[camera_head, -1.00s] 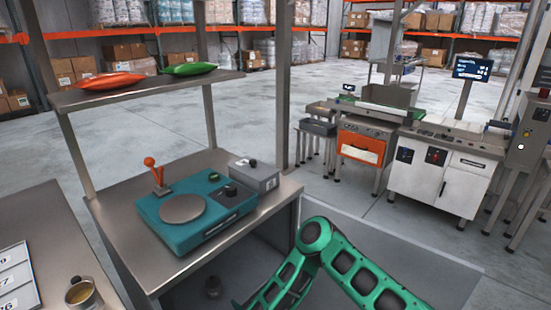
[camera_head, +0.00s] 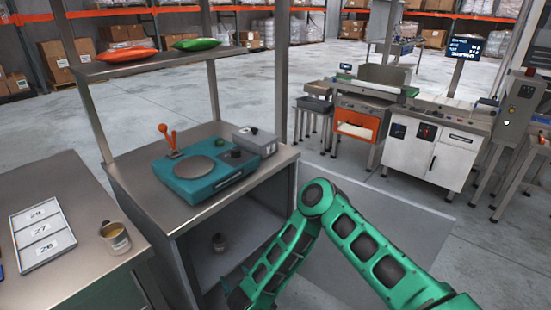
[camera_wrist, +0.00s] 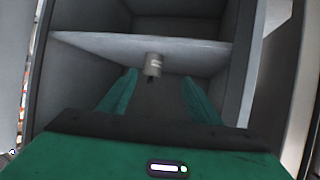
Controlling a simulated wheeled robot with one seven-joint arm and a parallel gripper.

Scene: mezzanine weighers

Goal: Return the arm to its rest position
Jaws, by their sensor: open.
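My green arm folds down in front of the steel workbench in the head view, its elbow raised and its forearm reaching down to the lower left. My gripper is at the bottom edge there and hard to make out. In the wrist view my gripper (camera_wrist: 158,95) is open, with its two green fingers apart and nothing held between them. It points into the open cabinet under the bench.
A teal scale (camera_head: 205,175) and a grey box (camera_head: 254,141) stand on the bench top. Red and green bags (camera_head: 125,55) lie on the shelf above. A left table (camera_head: 75,200) holds a numbered tray (camera_head: 42,236) and a cup (camera_head: 116,238). Open floor lies beyond the bench.

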